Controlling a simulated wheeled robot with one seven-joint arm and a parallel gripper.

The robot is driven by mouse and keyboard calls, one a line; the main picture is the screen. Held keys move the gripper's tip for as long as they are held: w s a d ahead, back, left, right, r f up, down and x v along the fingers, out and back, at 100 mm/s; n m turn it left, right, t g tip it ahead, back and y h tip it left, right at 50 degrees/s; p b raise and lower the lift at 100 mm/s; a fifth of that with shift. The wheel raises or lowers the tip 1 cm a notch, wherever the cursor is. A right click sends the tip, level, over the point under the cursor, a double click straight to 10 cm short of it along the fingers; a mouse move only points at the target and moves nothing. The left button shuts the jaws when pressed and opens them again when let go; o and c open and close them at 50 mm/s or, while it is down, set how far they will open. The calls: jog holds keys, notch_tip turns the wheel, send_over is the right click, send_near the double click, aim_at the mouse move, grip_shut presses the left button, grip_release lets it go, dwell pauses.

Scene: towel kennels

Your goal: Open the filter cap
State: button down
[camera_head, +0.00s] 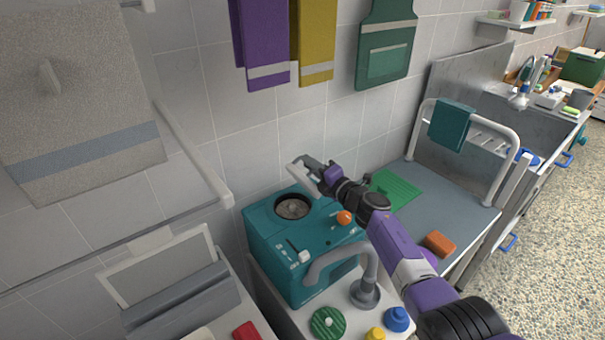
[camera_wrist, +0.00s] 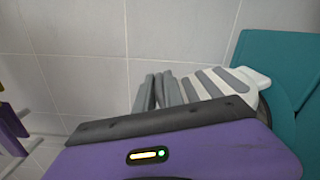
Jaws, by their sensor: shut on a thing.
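The teal machine (camera_head: 275,240) stands against the tiled wall in the head view. A round opening (camera_head: 293,207) in its top shows a grey-brown inside. The filter cap, a pale piece (camera_head: 296,165), shows beyond the opening, raised and tilted. In the wrist view, the cap (camera_wrist: 240,82) is white with grey ribs, near the teal machine (camera_wrist: 286,65) at the right. My gripper (camera_head: 309,169) is shut on the cap at the machine's back edge. In the wrist view, the gripper's dark fingers (camera_wrist: 168,92) reach the cap; the exact contact is partly hidden.
An orange knob (camera_head: 345,217) and a curved grey tap (camera_head: 350,262) stand close to my arm. A grey counter (camera_head: 445,195) with a green mat (camera_head: 393,190) and an orange sponge (camera_head: 439,244) lies right. Purple (camera_head: 262,45) and yellow (camera_head: 315,40) towels hang above.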

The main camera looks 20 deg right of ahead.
jog(key=w+d+f+m+b, duration=0.1)
jog(key=w+d+m+b, duration=0.2)
jog(key=d+m+b, duration=0.3)
jog(key=shift+d+f+m+b, duration=0.3)
jog(key=shift+d+b, duration=0.6)
jog(key=shift+d, duration=0.5)
jog(key=c, duration=1.5)
grip_release()
jog(key=shift+f, duration=0.15)
jog(key=shift+s+d, duration=0.1)
